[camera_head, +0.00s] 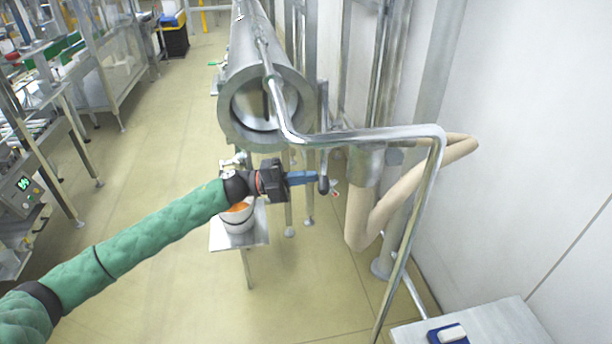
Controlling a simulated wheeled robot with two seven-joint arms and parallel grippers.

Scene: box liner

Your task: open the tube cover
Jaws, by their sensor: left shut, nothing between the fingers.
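A large grey metal tube (248,62) runs away from me at upper centre, its thick round end ring (228,116) facing me. Inside the ring I see a recessed grey surface with a dark vertical strip; I cannot tell whether this is the cover or the open inside. A dark upright lever (323,130) stands at the right of the ring, with a dark rounded lower end. My left gripper (312,179), with blue fingers, is shut just below the ring. Its tips point right at the lever's lower end, touching or very close. My right gripper is out of view.
A bent metal pipe (370,134) crosses in front of the tube and slopes down to the floor. A beige hose (385,218) hangs behind it. A white bucket (238,220) stands on a small stand below my left gripper.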

